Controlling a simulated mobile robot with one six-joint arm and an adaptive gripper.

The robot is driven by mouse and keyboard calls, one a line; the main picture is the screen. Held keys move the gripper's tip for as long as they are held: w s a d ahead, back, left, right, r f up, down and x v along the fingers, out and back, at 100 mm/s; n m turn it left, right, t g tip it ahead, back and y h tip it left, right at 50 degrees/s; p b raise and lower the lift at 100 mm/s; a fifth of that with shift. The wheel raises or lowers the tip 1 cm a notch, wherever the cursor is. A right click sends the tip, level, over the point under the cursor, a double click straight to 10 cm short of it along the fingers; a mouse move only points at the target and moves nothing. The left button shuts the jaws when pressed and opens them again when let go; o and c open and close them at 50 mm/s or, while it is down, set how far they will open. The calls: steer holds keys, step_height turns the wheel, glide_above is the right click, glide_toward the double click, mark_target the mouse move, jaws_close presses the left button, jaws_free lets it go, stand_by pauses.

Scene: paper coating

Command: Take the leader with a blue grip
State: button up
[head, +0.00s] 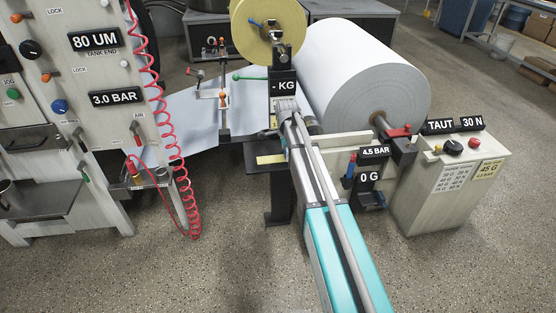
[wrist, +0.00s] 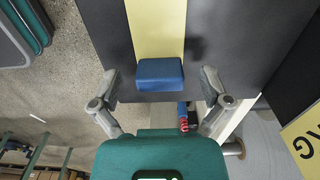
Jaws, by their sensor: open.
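The leader is a yellow strip (wrist: 156,28) that lies along a dark surface in the wrist view. Its blue grip (wrist: 160,74) is a block at the strip's near end, by the dark surface's edge. My gripper (wrist: 160,83) is open, with one finger on each side of the blue grip and a gap on both sides. In the head view my gripper (head: 287,106) is in front of the dark -KG display column, and the blue grip cannot be made out there. A yellow patch on a dark shelf (head: 252,148) shows left of my arm; I cannot tell whether it is the leader.
A coiled red hose (head: 165,120) hangs at the left. Open floor lies in front.

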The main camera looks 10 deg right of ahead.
steer(key=shift+c, duration=0.2)
stand_by(0.3)
steer(key=c, duration=1)
